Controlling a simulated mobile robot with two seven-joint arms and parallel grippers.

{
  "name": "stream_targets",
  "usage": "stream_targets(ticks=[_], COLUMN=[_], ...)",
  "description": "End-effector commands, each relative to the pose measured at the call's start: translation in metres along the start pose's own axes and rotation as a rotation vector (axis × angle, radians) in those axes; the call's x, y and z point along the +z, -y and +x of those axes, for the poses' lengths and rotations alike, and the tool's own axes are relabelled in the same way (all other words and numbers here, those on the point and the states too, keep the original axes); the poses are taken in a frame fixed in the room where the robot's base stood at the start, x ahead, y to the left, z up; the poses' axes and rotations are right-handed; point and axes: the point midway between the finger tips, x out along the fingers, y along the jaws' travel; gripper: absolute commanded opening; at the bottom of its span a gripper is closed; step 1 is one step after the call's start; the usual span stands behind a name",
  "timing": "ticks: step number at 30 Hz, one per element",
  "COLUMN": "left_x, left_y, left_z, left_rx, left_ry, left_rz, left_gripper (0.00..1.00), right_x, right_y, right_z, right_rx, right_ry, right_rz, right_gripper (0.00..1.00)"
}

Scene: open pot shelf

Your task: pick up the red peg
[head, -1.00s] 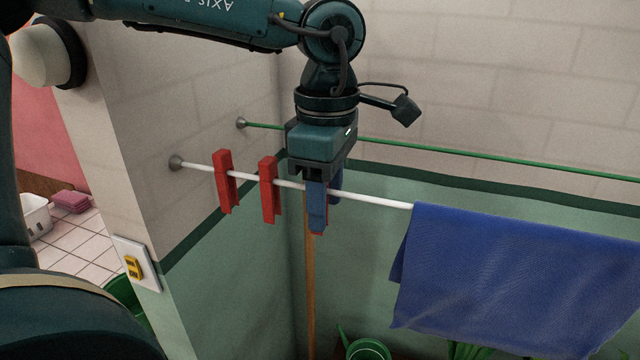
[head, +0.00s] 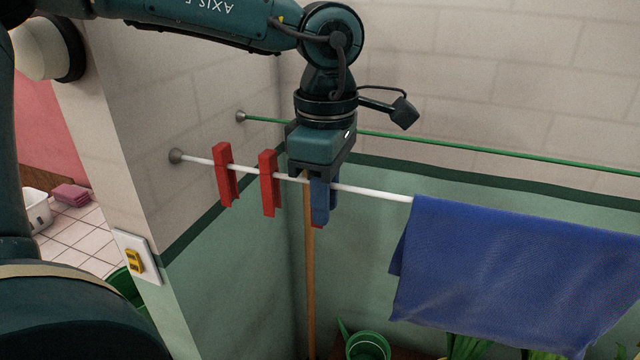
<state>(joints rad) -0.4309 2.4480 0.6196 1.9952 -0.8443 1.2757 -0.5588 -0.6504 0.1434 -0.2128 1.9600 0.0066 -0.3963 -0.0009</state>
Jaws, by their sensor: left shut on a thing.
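My left gripper (head: 323,208) points down over the white line, and its blue fingers are closed together. It is shut on a red peg, of which only a small red bit (head: 317,226) shows at the fingertips. The fingers hide the rest, so I cannot tell whether this peg is still on the line. Two more red pegs sit on the white line (head: 372,193) to the left of the gripper: a nearer one (head: 268,184) and one farther left (head: 225,176). My right gripper is not in view.
A blue cloth (head: 515,275) hangs on the line to the right. A green line (head: 480,151) runs along the back wall. A wooden pole (head: 310,290) stands in the corner below. A green watering can (head: 367,346) is low down. A yellow switch (head: 135,261) is on the wall's end.

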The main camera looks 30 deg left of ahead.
Motion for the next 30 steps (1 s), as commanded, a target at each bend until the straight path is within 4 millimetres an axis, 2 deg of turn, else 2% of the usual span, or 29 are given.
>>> stream_targets(ticks=[5,8,21,26,30], left_x=[0.0,0.0,0.0,0.001,0.0], left_y=[0.0,-0.001,-0.001,0.0,0.0], left_z=[-0.002,-0.011,-0.091,-0.109,-0.11], left_rx=[0.001,0.003,0.003,0.001,-0.001], left_ry=[0.0,0.001,0.0,0.0,-0.001], left_rz=[0.0,0.0,-0.001,0.001,0.002], left_gripper=[0.0,0.0,0.0,0.0,0.0], right_x=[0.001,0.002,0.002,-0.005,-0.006], right_y=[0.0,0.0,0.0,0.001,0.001], right_z=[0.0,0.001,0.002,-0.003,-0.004], right_rx=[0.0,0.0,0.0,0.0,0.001], right_ry=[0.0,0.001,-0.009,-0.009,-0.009], right_rz=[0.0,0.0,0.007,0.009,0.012], right_gripper=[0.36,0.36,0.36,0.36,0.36])
